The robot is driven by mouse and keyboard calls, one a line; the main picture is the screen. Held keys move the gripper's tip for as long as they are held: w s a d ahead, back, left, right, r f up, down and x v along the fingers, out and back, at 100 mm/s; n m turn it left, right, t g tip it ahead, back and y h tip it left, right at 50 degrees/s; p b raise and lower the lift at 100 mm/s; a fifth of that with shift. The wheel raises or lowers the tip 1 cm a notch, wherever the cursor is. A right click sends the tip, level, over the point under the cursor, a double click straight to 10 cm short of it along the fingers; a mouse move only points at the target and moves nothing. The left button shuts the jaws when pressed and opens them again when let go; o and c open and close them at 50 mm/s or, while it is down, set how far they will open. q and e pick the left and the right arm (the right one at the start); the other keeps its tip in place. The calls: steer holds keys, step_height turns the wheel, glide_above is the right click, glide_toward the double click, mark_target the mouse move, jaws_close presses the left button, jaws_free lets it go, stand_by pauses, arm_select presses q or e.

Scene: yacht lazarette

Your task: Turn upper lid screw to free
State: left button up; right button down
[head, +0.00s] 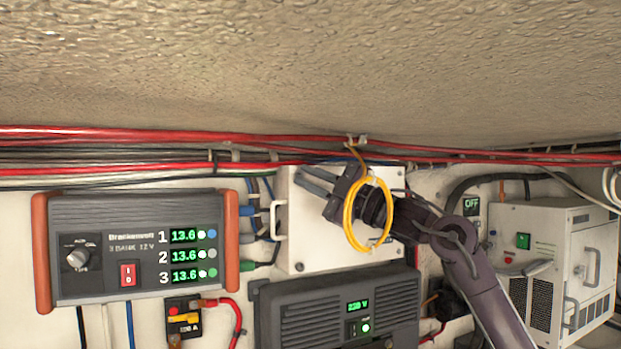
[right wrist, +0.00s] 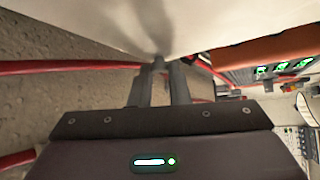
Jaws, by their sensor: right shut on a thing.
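A white box with a flat lid (head: 315,245) is on the wall in the middle of the head view. My right gripper (head: 299,176) reaches in from the right, its two grey fingers at the upper left corner of the lid. In the right wrist view the fingers (right wrist: 166,68) are close together against the pale lid face (right wrist: 220,20), shut on the upper lid screw, which they almost wholly hide. A small dark lower screw (head: 299,267) shows near the lid's lower left corner. My left gripper is not in view.
A yellow cable coil (head: 347,222) hangs in front of my right wrist. Red cables (head: 240,136) run just above the box. A grey charger (head: 140,245) is to the left, a dark 220 V unit (head: 300,320) below, and a white cabinet (head: 540,255) to the right.

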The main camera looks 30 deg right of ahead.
steer(key=shift+d+r+n+g, duration=0.1)
steer(key=shift+r+n+g, duration=0.05)
steer(key=shift+n+g, duration=0.55)
steer(key=shift+r+n+g, duration=0.1)
steer(key=shift+n+g, duration=0.5)
steer(key=shift+n, duration=0.2)
steer(key=c, duration=1.4)
jaws_free()
steer(key=shift+o, duration=0.2)
steer(key=b+v, duration=0.4)
steer(key=v, duration=0.3)
steer(key=shift+s+d, duration=0.2)
steer(key=shift+s, duration=0.1)
